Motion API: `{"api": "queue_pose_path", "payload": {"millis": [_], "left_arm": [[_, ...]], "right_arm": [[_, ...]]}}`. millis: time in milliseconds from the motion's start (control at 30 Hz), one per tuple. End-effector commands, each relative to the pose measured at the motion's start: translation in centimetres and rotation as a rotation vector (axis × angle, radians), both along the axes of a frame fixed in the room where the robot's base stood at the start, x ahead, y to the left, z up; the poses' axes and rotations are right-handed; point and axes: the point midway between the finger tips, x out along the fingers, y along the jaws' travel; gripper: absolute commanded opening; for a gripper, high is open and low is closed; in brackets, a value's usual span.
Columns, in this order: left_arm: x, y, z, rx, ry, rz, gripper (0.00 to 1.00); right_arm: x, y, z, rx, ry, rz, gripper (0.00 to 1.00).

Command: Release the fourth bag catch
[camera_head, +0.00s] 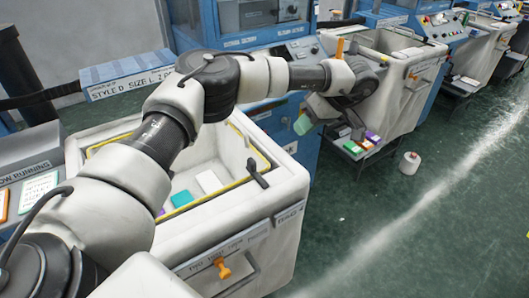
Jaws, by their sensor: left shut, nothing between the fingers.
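The near white bin (283,189) has an orange catch (221,268) low on its front, under a small printed label. A tag at its right corner seems to end in a 4. A second orange catch (415,77) sits on the front of the farther white bin (398,90). My left arm crosses above the near bin, and my left gripper (306,122) hangs past its back right side, shut and empty, apart from both catches. A teal patch shows at its tip. My right gripper is out of view.
The near bin holds a white piece (209,181) and a teal piece (181,198); a black handle (257,173) stands at its rim. Coloured pieces lie on a low tray (350,148) under the farther bin. A white spool (409,163) stands on the green floor, clear at right.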

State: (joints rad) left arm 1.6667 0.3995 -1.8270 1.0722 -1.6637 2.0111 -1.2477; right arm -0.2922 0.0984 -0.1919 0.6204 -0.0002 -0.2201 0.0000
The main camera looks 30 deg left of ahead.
Motion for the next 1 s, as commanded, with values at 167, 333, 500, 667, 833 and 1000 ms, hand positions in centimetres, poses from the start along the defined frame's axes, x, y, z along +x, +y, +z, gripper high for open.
{"api": "queue_pose_path", "payload": {"millis": [167, 333, 500, 667, 833, 1000], "left_arm": [[-0.4, 0.7, -1.2, -0.002, 0.004, 0.001, 0.00], [-1.4, 2.5, -3.8, -0.003, 0.006, 0.003, 0.00], [-2.5, 4.5, -6.4, -0.001, 0.005, 0.004, 0.00], [-3.9, 5.8, -7.7, -0.003, 0.002, 0.000, 0.00], [-5.7, 6.5, -7.8, -0.001, 0.001, 0.001, 0.00], [-6.6, 6.8, -8.0, -0.002, 0.001, 0.002, 0.00]], "right_arm": [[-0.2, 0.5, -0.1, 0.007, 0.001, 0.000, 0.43], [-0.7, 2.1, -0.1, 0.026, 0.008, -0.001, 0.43], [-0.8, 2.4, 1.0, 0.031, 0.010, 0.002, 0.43], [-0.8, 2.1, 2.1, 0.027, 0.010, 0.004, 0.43], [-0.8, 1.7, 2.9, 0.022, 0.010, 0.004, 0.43], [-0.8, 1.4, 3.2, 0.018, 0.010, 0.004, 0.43]]}}
